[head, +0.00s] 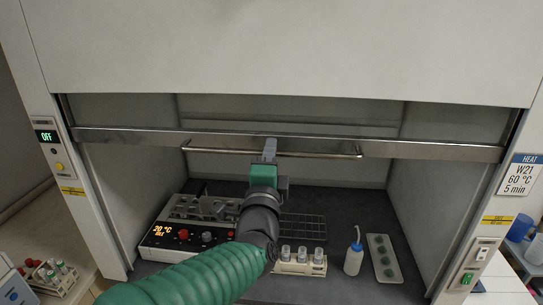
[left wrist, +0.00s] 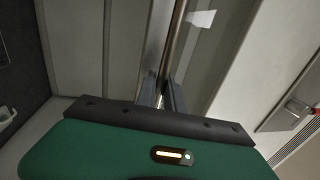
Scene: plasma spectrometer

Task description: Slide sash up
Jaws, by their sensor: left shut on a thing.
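The sash (head: 430,147) of the fume hood is a glass pane with a metal bottom rail, standing well above the work surface. A horizontal metal handle bar (head: 315,155) runs along the rail. My left gripper (head: 269,150) reaches up from below and is shut on the handle near its middle. In the left wrist view the handle (left wrist: 178,40) runs down between the two fingers (left wrist: 163,98); the fingertips are partly hidden by the gripper body. My right gripper is in neither view.
Inside the hood stand a heating unit (head: 180,235) reading 30 °C, a wire rack (head: 303,227), a vial holder (head: 300,262), a wash bottle (head: 354,255) and a grey tray (head: 384,258). Side posts with switches (head: 482,252) flank the opening. The space under the rail is open.

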